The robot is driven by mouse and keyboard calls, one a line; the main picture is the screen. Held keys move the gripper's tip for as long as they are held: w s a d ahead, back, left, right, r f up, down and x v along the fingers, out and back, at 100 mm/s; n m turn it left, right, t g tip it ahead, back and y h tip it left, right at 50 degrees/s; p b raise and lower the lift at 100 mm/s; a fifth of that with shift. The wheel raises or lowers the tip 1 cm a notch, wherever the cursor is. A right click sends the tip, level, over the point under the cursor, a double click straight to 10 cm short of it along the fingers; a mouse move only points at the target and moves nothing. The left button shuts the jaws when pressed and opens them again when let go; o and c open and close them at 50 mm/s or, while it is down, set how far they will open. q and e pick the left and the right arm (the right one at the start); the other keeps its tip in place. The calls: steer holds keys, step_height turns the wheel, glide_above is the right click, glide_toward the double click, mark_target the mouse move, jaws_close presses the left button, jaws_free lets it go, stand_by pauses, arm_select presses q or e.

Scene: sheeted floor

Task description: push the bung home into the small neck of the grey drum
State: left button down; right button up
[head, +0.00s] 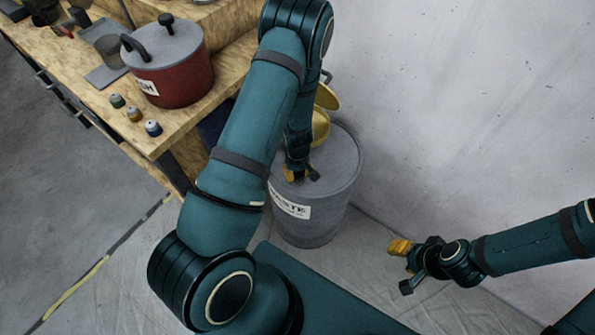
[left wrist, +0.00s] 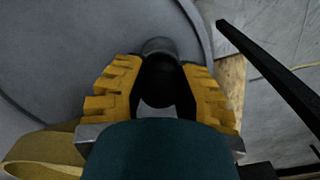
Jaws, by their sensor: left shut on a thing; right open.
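The grey drum (head: 318,222) stands on the sheeted floor by the wall, with a white label on its side. My left gripper (head: 300,177) is over the drum's lid, near its front edge. In the left wrist view, my left gripper (left wrist: 160,92) is shut on a dark rounded bung (left wrist: 160,84) between its yellow pads. A grey round shape, apparently the small neck (left wrist: 158,46), shows just past the bung. I cannot tell whether the bung is in it. My right gripper (head: 403,268) is open and empty, to the right of the drum.
A yellow funnel-like thing (head: 322,127) is at the back of the drum's lid, behind my left arm. The wooden bench (head: 165,135) on the left holds a red pot (head: 178,78) and several small capped items. The wall (head: 460,100) is close behind the drum.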

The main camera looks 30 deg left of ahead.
arm_select(q)
steer(key=shift+s+f+b, duration=0.1)
steer(key=shift+f+b, duration=0.25)
steer(key=shift+f, duration=0.05)
arm_select(e)
steer(key=shift+f, duration=0.3)
stand_by(0.5)
